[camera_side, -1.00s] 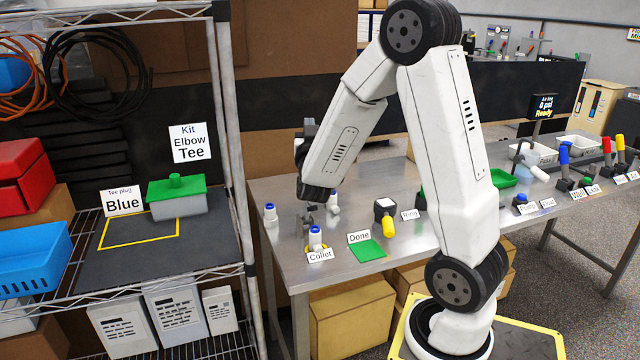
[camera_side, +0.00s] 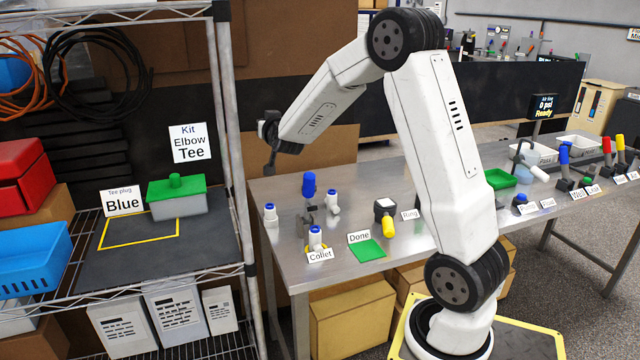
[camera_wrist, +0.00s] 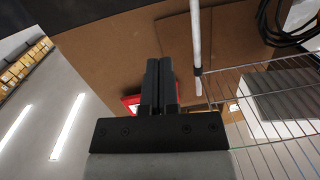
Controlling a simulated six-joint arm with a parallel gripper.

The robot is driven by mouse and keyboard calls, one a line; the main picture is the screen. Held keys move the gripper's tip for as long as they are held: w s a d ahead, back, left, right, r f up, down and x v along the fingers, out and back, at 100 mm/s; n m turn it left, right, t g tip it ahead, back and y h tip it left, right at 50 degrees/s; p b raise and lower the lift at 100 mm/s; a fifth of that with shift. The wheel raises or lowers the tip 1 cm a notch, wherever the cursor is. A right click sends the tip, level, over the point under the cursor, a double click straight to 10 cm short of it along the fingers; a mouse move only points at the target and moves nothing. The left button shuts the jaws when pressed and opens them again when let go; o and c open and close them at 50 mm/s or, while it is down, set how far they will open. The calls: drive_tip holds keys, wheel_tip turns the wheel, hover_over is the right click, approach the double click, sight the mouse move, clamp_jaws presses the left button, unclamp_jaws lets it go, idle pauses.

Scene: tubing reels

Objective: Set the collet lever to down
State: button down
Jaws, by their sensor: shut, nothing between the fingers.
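The collet lever (camera_side: 309,186) has a blue handle on a grey base at the near left of the metal bench, behind the "Collet" label (camera_side: 320,256). Its handle stands upright. My gripper (camera_side: 271,168) is in the air to the upper left of the lever, apart from it, with its fingers pointing down. In the wrist view the two dark fingers (camera_wrist: 159,85) are together with nothing between them. The lever is not visible in the wrist view.
White fittings with blue collars stand around the lever: one in front (camera_side: 316,240), one at left (camera_side: 270,214), one at right (camera_side: 333,203). A wire shelf post (camera_side: 232,140) stands left of my gripper.

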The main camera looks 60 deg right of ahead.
drive_tip(key=w+d+f+n+g+y, duration=0.1)
drive_tip(key=w+f+n+g+y, duration=0.15)
drive_tip(key=w+y, duration=0.4)
drive_tip(key=s+d+r+g+y, duration=0.2)
drive_tip(key=s+r+g, duration=0.1)
drive_tip(key=s+g, duration=0.25)
drive_tip(key=s+d+r+g+y, duration=0.2)
drive_tip(key=s+g+y, duration=0.1)
drive_tip(key=s+g, duration=0.25)
drive_tip(key=shift+n+h, duration=0.25)
drive_tip(key=shift+n, duration=0.3)
drive_tip(key=shift+a+f, duration=0.2)
drive_tip(key=shift+f, duration=2)
drive_tip(key=shift+f, duration=0.1)
drive_tip(key=s+a+f, duration=0.1)
drive_tip(key=s+f, duration=0.2)
drive_tip(key=f, duration=0.7)
drive_tip(key=shift+s+a+f, duration=0.25)
drive_tip(key=shift+s+f, duration=0.05)
drive_tip(key=shift+s, duration=0.1)
